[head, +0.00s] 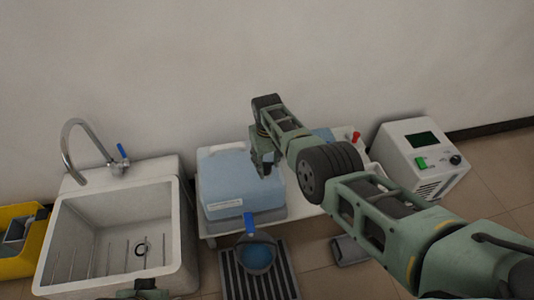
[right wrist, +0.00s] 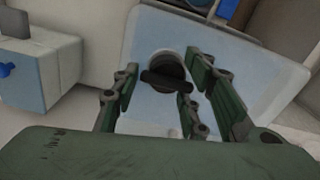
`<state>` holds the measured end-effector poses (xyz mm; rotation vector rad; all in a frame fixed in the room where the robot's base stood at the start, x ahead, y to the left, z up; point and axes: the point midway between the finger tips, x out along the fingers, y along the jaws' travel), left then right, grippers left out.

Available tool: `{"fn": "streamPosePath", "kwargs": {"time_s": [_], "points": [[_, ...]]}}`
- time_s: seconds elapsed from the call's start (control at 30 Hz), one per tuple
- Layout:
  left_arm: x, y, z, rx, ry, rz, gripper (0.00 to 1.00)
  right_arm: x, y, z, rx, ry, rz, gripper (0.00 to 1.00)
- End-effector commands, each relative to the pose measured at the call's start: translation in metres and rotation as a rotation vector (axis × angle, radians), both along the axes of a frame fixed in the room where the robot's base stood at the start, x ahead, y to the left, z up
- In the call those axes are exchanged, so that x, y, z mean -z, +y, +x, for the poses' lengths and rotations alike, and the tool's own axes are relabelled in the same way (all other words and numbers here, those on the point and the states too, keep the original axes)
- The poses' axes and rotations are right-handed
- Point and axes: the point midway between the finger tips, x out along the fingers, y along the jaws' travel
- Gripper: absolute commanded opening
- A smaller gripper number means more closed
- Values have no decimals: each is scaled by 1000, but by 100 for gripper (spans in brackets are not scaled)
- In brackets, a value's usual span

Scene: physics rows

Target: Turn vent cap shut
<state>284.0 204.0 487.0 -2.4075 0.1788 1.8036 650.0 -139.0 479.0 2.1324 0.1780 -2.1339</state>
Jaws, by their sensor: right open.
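The vent cap (right wrist: 165,75) is a dark round knob with a raised crossbar, set in a pale ring on a light-blue face in the right wrist view. The bar lies nearly level in that picture. My right gripper (right wrist: 164,90) is open, its fingers on both sides of the cap; I cannot tell whether they touch it. In the head view my right gripper (head: 264,165) is over the blue-topped box (head: 222,182), and the cap is hidden there.
A white sink (head: 120,225) with a tap stands left, beside a yellow bin (head: 18,262). A white device (head: 420,160) with a green button stands right. A blue round vessel (head: 256,256) sits over a dark grate (head: 228,285) in front. The wall is close behind.

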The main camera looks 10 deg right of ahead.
Motion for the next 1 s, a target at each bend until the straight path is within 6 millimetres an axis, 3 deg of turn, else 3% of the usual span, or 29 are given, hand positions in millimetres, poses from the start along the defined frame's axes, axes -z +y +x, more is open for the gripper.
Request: {"fn": "streamPosePath", "kwargs": {"time_s": [0.3, 0.73, 1.0], "points": [[-2, 0, 2, -2, -7, -2, 40, -24, 1, 0, 0, -3, 1, 40], [-2, 0, 3, -3, -8, -2, 40, -101, 1, 1, -2, -4, 0, 40], [-2, 0, 3, -3, -9, -2, 40, -118, 1, 0, -3, -1, 0, 40]]}}
